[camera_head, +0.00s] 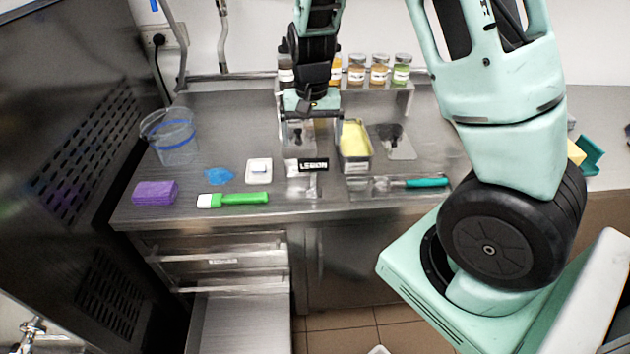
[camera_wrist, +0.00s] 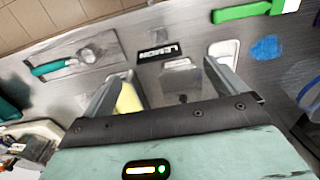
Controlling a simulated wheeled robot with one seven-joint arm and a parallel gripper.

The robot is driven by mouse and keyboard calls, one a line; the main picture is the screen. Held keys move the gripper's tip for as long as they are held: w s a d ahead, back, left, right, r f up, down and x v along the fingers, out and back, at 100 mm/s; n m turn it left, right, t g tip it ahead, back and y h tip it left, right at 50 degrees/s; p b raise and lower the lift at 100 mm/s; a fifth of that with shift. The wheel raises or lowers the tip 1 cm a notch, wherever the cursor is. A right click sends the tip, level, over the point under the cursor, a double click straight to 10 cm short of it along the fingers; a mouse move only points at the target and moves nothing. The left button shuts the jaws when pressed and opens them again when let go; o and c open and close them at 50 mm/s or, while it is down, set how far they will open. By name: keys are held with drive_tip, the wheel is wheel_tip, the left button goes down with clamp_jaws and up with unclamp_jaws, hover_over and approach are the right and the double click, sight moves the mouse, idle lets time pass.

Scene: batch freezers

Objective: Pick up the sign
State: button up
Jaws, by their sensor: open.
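The sign is a small black plate with white letters reading LEMON (camera_head: 313,164). It stands on the steel counter near a yellow-filled metal pan. In the wrist view the sign (camera_wrist: 158,52) shows beyond my fingertips, roughly between them and a little to the left. My gripper (camera_head: 312,138) is open and empty, pointing down above the counter just behind the sign. In the wrist view my gripper (camera_wrist: 166,74) has its two fingers wide apart. The sign's lower edge and any stand behind it are hard to make out.
The yellow-filled pan (camera_head: 355,147) is close on the sign's right. A teal-handled scoop (camera_head: 427,182) lies right front, a green brush (camera_head: 240,199) left front. A white dish (camera_head: 259,171), purple sponge (camera_head: 155,192) and clear bucket (camera_head: 172,140) are left. Several jars (camera_head: 379,72) line the back.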

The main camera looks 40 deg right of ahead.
sight(313, 166)
wheel_tip(313, 166, down, 5)
drive_tip(key=shift+f+p, duration=0.2)
drive_tip(key=shift+p, duration=0.2)
drive_tip(key=shift+s+f+p, duration=0.1)
drive_tip(key=shift+f+p, duration=0.35)
drive_tip(key=shift+f, duration=0.15)
drive_tip(key=shift+d+f+p, duration=0.1)
drive_tip(key=shift+f+p, duration=0.55)
drive_tip(key=shift+f, duration=1.4)
drive_tip(key=c, duration=1.5)
drive_tip(key=shift+r, duration=0.15)
